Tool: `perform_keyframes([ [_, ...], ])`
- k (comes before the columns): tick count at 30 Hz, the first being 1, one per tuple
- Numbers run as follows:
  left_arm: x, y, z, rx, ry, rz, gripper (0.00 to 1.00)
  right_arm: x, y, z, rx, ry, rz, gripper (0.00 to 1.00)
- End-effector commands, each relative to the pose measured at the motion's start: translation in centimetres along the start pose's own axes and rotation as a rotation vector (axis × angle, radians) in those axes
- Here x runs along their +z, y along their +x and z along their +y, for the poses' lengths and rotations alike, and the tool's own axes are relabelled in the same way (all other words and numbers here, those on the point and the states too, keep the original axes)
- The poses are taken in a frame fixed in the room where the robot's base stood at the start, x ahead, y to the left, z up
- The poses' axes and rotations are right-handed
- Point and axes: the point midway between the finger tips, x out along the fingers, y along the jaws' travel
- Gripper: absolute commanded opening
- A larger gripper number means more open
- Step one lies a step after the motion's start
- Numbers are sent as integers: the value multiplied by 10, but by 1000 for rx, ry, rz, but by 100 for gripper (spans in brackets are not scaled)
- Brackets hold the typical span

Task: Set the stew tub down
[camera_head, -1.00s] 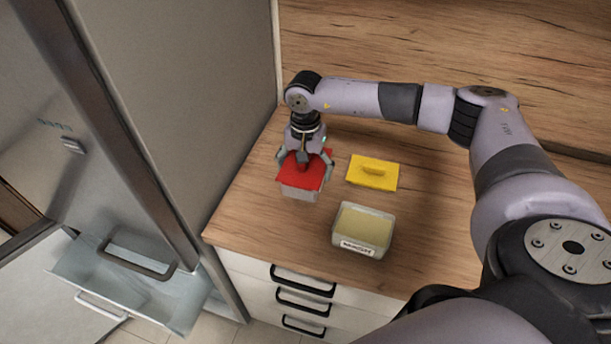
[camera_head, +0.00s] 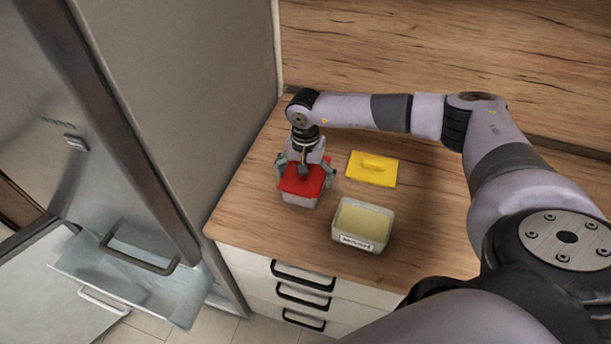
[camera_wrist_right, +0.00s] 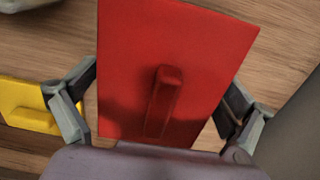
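The stew tub (camera_head: 300,201), a pale box with a red lid (camera_head: 303,180), is at the left part of the wooden counter, on it or just above it; I cannot tell which. My right gripper (camera_head: 306,171) is over it from above, one finger on each side. In the right wrist view the red lid (camera_wrist_right: 180,70) with its raised bar handle (camera_wrist_right: 163,103) fills the middle. The fingertips run behind the lid's two side edges, so their contact with the tub walls is hidden. My left gripper is not in view.
An open pale tub (camera_head: 363,240) with yellowish contents and a front label stands near the counter's front edge. A yellow lid (camera_head: 372,169) lies behind it. A tall grey cabinet side (camera_head: 200,90) bounds the counter (camera_head: 255,213) at left. An open clear drawer (camera_head: 75,268) is lower left.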

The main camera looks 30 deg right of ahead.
Motion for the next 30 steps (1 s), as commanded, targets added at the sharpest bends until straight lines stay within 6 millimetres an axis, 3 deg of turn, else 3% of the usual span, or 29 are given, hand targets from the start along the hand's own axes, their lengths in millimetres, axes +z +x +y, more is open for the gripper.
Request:
perform_keyframes([
  [11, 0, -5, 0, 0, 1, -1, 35, 0, -5, 0, 0, 0, 0, 100],
  [13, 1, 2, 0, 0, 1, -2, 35, -1, -9, -1, -3, 1, 1, 100],
  [24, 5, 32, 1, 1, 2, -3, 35, -1, -83, -1, -4, 0, 3, 100],
  [30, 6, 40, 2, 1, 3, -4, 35, 0, -113, -1, -2, 0, 2, 100],
])
